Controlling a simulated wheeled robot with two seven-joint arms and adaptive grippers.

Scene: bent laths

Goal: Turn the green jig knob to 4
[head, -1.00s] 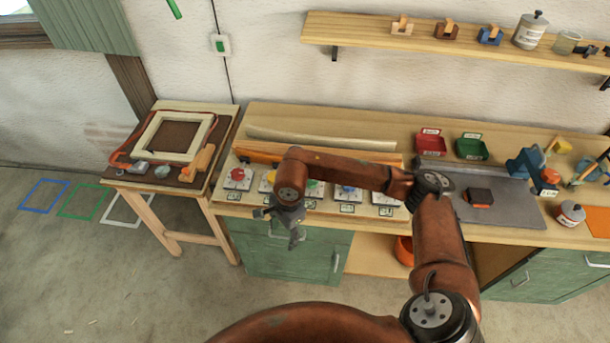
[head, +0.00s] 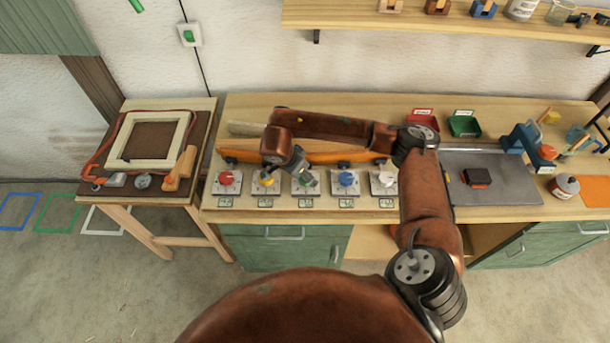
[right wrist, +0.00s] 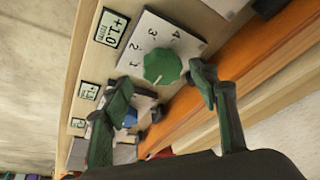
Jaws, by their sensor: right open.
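The green jig knob (head: 306,179) is the middle one of a row of knobs along the bench front. In the right wrist view, the green knob (right wrist: 162,66) sits on a white plate (right wrist: 190,44) marked 1 to 4, with a small display (right wrist: 111,29) beside it reading about +1.0. Its exact pointer direction is hard to tell. My right gripper (head: 298,164) hangs just above the green knob. In the right wrist view, my right gripper (right wrist: 160,78) is open, its fingers on either side of the knob, apparently not touching it. My left gripper is not in view.
The red knob (head: 227,178) and yellow knob (head: 266,178) are to the left, the blue knob (head: 346,179) and white knob (head: 385,179) to the right. An orange bar (head: 345,156) lies behind them. Red (head: 422,122) and green (head: 464,125) bins stand farther back.

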